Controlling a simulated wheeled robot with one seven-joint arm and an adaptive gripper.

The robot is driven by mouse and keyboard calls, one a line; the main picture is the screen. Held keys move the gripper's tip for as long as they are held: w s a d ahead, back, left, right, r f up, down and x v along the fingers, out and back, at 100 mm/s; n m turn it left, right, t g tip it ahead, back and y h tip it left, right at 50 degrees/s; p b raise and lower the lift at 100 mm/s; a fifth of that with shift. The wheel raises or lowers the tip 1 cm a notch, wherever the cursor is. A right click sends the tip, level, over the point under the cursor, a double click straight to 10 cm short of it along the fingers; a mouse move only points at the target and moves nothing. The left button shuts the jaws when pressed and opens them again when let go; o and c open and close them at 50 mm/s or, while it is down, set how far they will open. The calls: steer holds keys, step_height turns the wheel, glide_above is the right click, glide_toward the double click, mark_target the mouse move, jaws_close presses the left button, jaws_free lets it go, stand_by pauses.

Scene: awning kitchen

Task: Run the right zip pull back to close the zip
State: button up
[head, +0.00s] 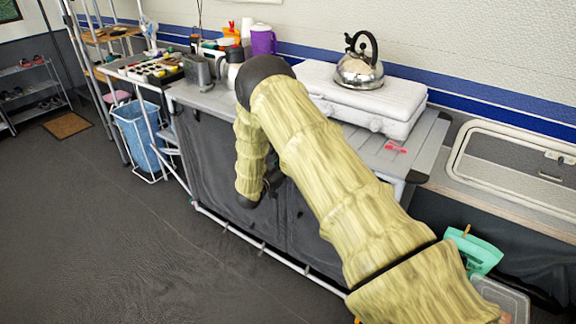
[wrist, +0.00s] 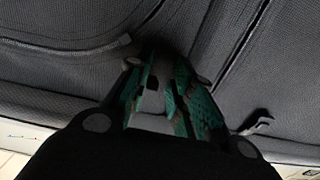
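My gripper (head: 270,187) is in front of the dark fabric front (head: 315,225) of the kitchen unit, largely hidden by my arm in the head view. In the wrist view, my gripper (wrist: 165,62) points at the dark fabric (wrist: 60,75), its green-padded fingers close together. Shadow hides whether anything is between the tips. Another seam (wrist: 245,42) runs up at the right. A small grey hooked piece (wrist: 260,126) shows right of the fingers; I cannot tell whether it is a zip pull.
A white case (head: 345,95) with a kettle (head: 359,70) on it stands on the grey worktop (head: 425,140). A white rail (head: 240,232) runs low along the unit. A blue basket (head: 138,135) stands at left. The dark floor (head: 120,240) in front is clear.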

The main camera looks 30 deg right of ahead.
steer(key=shift+s, duration=0.1)
steer(key=v, duration=1.2)
steer(key=shift+f, duration=0.1)
steer(key=b+x, duration=0.3)
steer(key=x, duration=0.3)
steer(key=b+x, duration=0.3)
steer(key=x, duration=0.3)
steer(key=shift+s+d+r+b, duration=0.1)
steer(key=shift+s+r+b, duration=0.15)
steer(key=shift+b, duration=0.15)
stand_by(0.4)
